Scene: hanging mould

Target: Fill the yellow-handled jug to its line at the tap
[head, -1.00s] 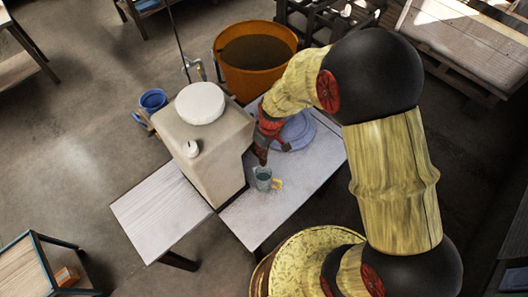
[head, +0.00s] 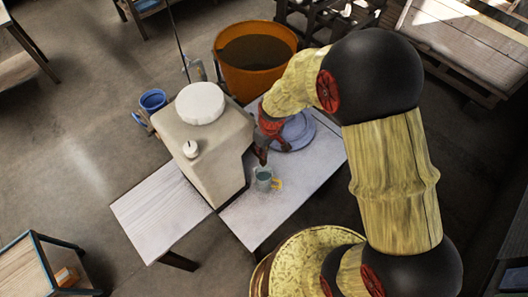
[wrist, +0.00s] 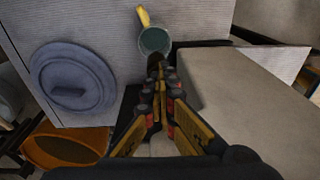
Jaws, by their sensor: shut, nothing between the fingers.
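The jug (head: 263,179) is a small grey-green cup with a yellow handle (head: 278,184), upright on the pale table beside the beige tank (head: 201,153). Its handle points right in the head view. The jug also shows in the wrist view (wrist: 154,40), partly behind my fingertips. My gripper (head: 262,158) is shut and empty, its tips pointing down by the tank's side, close to the jug. I cannot tell whether it touches anything. In the wrist view my gripper (wrist: 158,64) ends at the jug's near rim. The tap, the fill line and the water level cannot be made out.
A blue-grey round lid (head: 296,131) lies on the table behind my gripper. An orange tub (head: 256,83) stands beyond the table. A blue bucket (head: 153,100) is left of the tank. Bare table (head: 250,222) lies in front of the jug.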

